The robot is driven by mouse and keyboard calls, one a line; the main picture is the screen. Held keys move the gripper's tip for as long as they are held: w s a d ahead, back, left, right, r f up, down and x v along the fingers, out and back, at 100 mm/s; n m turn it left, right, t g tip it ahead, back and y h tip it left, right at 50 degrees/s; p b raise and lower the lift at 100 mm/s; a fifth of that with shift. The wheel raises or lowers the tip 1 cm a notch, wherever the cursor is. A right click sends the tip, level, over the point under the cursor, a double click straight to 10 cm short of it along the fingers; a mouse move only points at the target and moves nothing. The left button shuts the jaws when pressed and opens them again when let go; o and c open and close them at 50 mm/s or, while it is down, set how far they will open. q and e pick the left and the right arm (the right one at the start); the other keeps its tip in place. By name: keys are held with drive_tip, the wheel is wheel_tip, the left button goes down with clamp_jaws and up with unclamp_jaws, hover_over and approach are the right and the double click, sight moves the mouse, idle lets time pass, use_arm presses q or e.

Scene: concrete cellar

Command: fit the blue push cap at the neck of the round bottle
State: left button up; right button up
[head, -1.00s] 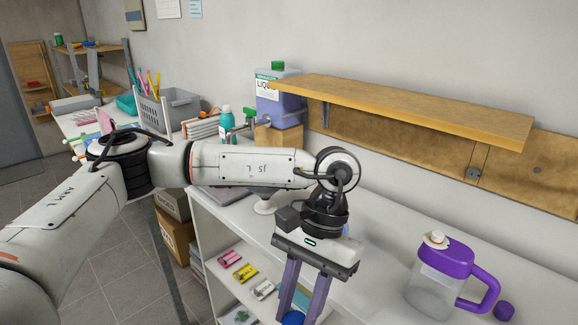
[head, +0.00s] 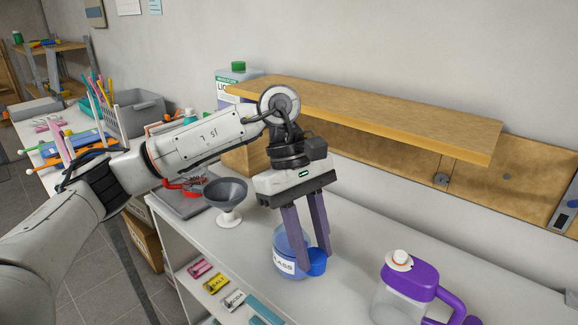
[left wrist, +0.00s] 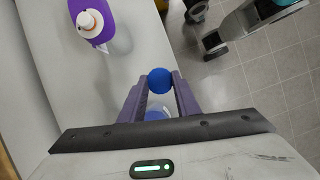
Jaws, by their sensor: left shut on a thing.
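My left gripper (head: 312,262) is shut on the blue push cap (head: 317,266), which sits between its fingertips. In the left wrist view the cap (left wrist: 159,80) also shows between the fingertips. The round bottle (head: 283,263) stands on the white counter with a white label and bluish contents. The gripper's fingers pass in front of it and hide its neck. The cap appears in front of the bottle's right side; whether they touch I cannot tell. In the left wrist view a part of the bottle (left wrist: 157,115) shows between the fingers.
A purple-topped jug (head: 405,285) stands right of the bottle, and a grey funnel (head: 226,192) stands left of it. A wooden shelf (head: 370,110) overhangs the counter's back. Small coloured packets (head: 216,284) lie on the lower shelf. Counter between bottle and jug is clear.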

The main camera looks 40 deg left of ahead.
use_arm(q)
drive_tip(key=w+a+r+n+t+p, duration=0.1)
drive_tip(key=w+a+r+n+t, duration=0.1)
drive_tip(key=a+r+n, duration=0.2)
drive_tip(key=w+a+r+n+t+y, duration=0.1)
drive_tip(key=w+a+r+n+t, duration=0.1)
drive_tip(key=n, duration=0.8)
wheel_tip(320, 180, up, 3)
drive_tip(key=shift+w+a+n+t+y+p, duration=0.3)
drive_tip(key=shift+a+t, duration=0.2)
drive_tip(key=shift+a, duration=0.65)
use_arm(e)
wheel_tip(320, 180, up, 2)
drive_tip(key=shift+w+d, duration=0.1)
drive_tip(key=shift+w, duration=0.05)
use_arm(q)
drive_tip(key=shift+f, duration=0.1)
use_arm(e)
drive_tip(key=shift+f, duration=0.15)
use_arm(q)
drive_tip(key=shift+f+b, duration=1.85)
drive_tip(key=shift+f, duration=0.5)
use_arm(e)
wheel_tip(320, 180, down, 4)
drive_tip(key=shift+r, duration=0.2)
drive_tip(key=shift+r, duration=0.3)
